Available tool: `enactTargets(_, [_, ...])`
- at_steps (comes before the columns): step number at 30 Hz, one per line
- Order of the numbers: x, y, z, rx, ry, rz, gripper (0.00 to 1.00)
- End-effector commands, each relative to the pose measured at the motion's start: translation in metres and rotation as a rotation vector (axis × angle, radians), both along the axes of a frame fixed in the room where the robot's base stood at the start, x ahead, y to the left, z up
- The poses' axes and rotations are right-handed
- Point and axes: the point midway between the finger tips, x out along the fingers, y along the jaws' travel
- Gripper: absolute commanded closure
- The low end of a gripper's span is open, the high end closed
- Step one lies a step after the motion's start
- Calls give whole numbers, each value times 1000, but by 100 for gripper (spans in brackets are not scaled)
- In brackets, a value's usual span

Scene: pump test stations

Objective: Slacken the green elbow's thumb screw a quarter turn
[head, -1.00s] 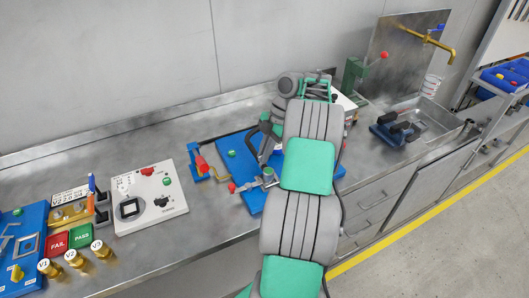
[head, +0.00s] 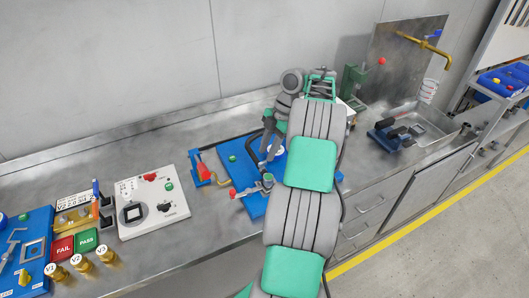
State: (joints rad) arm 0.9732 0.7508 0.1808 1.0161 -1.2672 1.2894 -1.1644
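A blue board (head: 256,207) lies on the steel bench, partly behind my arm. It carries a small green knob (head: 233,158), a lever with a red ball end (head: 233,191) and a small grey metal fitting (head: 267,181). I cannot make out a green elbow or its thumb screw; my arm covers the board's right part. My gripper (head: 266,152) is a dark shape pointing down above the board's far middle, left of my forearm. Its fingers are too small and overlapped to tell whether they are open or whether they touch anything.
Left of the board stand a red-handled clamp (head: 204,171) and a white control box (head: 152,205). Brass canisters (head: 82,262) and FAIL and PASS pads (head: 62,248) are at far left. A sink (head: 430,125) and a green press (head: 354,80) are at right. The wall is close behind.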

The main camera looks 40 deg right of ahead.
Motion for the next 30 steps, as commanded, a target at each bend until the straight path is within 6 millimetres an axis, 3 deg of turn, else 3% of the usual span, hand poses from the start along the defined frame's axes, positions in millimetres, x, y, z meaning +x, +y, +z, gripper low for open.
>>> enactTargets(1, [-1,-4,20,0,1,-2,68])
enactTargets(5, [-2,-11,33,1,2,0,68])
enactTargets(19, [-3,-14,34,0,1,-1,68])
enactTargets(22, [4,-6,41,-4,6,-21,68])
enactTargets(26, [34,44,74,-22,36,-147,68])
enactTargets(30, [59,136,117,-48,78,-401,68])
